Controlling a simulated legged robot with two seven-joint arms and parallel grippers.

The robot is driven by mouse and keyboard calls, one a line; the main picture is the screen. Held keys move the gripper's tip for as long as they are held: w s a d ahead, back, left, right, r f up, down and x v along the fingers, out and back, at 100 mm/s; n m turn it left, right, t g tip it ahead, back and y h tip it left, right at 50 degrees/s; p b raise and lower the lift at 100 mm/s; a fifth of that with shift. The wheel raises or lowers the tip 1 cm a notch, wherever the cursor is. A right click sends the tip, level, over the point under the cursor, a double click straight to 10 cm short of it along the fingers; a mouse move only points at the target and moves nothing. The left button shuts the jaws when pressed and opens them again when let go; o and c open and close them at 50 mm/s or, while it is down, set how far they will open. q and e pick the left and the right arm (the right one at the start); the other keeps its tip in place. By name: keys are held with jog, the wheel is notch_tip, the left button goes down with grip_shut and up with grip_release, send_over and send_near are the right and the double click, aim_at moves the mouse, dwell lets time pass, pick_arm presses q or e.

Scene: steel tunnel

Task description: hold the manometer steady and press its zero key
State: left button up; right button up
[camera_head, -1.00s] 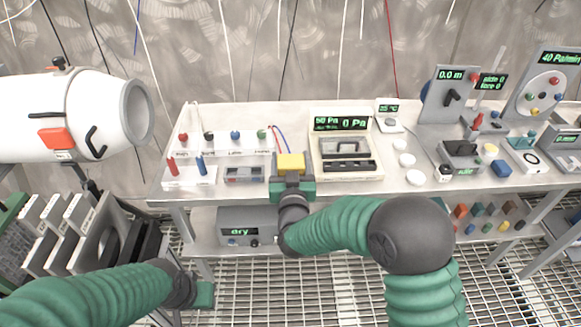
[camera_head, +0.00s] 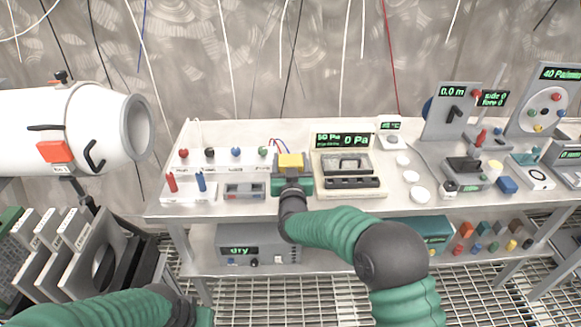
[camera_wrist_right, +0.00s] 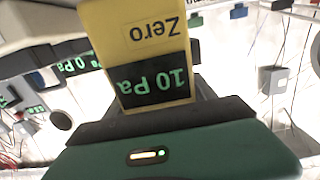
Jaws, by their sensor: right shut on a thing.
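The manometer (camera_head: 290,161) is a small yellow block just above the table's front part. In the right wrist view it (camera_wrist_right: 143,50) shows a dark display reading 10 Pa and the word Zero, both upside down. My right gripper (camera_head: 291,182) is shut on the manometer from the front. My left gripper (camera_head: 204,317) shows only as a green piece at the bottom edge, low and well away from the manometer. Its fingers are cut off by the frame.
A beige case with a display (camera_head: 343,140) reading 50 Pa and 0 Pa stands right of the manometer. A panel with coloured knobs (camera_head: 222,158) and a small grey box (camera_head: 245,190) stand left. White discs (camera_head: 419,194) lie farther right. A lower shelf holds a grey unit (camera_head: 258,246).

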jog(key=shift+w+f, duration=0.15)
jog(key=shift+w, duration=0.85)
pick_arm(q)
jog(key=shift+f, duration=0.25)
jog(key=shift+f+b, duration=0.5)
jog(key=shift+b, duration=0.15)
pick_arm(e)
jog(key=shift+f, duration=0.7)
pick_arm(q)
jog(key=shift+c, duration=0.2)
grip_shut()
pick_arm(e)
jog(key=shift+r, duration=0.1)
dwell(0.8)
